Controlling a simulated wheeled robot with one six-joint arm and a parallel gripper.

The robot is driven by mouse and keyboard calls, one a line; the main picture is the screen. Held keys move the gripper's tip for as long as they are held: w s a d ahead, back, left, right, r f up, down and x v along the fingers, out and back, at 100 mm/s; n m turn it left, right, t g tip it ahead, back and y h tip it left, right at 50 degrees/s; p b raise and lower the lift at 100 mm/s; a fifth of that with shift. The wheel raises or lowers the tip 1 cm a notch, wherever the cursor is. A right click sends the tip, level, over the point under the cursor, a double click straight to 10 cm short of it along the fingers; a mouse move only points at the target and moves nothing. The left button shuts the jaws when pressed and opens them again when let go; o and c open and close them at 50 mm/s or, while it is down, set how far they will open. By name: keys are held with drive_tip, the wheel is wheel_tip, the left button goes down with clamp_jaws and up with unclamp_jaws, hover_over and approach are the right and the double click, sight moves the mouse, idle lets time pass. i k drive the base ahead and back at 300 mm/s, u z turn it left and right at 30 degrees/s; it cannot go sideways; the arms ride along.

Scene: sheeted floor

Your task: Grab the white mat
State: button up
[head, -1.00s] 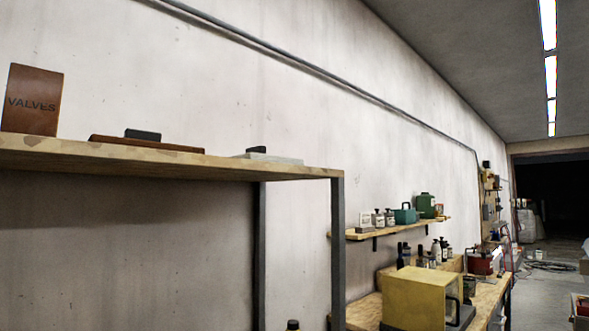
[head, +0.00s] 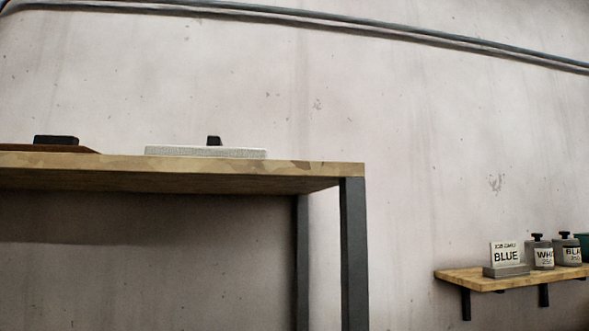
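The white mat (head: 190,151) lies flat on the wooden top of a tall table (head: 230,174), near its right end. I see it almost edge-on from below, so its upper face is mostly hidden. A small black block (head: 214,141) shows just above the mat's back edge; I cannot tell whether it rests on the mat or behind it. My gripper is not in view.
A brown mat (head: 45,149) with a black block (head: 56,140) lies left of the white mat. Dark metal legs (head: 353,250) hold the table. A wall shelf (head: 510,278) at lower right bears a BLUE sign (head: 505,254) and small labelled bottles (head: 541,256).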

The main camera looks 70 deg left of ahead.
sight(215, 148)
drive_tip(key=i, duration=0.8)
drive_tip(key=u, duration=3.7)
drive_tip(key=k, duration=0.15)
drive_tip(key=z, duration=0.3)
